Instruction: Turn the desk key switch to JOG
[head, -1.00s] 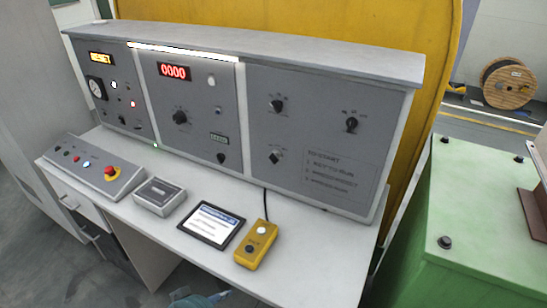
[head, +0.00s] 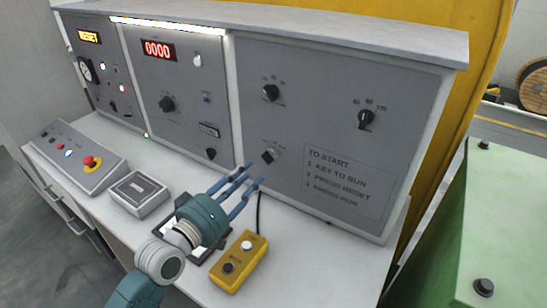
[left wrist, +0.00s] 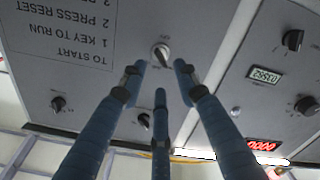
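A small metallic rotary switch (head: 269,156), which looks like the key switch, sits low on the right grey panel of the desk, left of the "TO START" text. It also shows in the left wrist view (left wrist: 160,53), upside down, ahead of the fingers; its position labels are too small to read. My left gripper (head: 248,176) is in front of this panel, over the desk top, with its three blue fingers apart and pointing at the switch. In the left wrist view the gripper (left wrist: 160,74) holds nothing, and its fingers look short of the switch. My right gripper is out of view.
Black knobs (head: 271,92) and (head: 366,119) sit higher on the same panel. A yellow pendant box (head: 239,262) with a cable, a partly covered tablet (head: 197,252), a grey box (head: 139,192) and a sloped button box (head: 78,157) stand on the desk. A green cabinet (head: 450,235) is at right.

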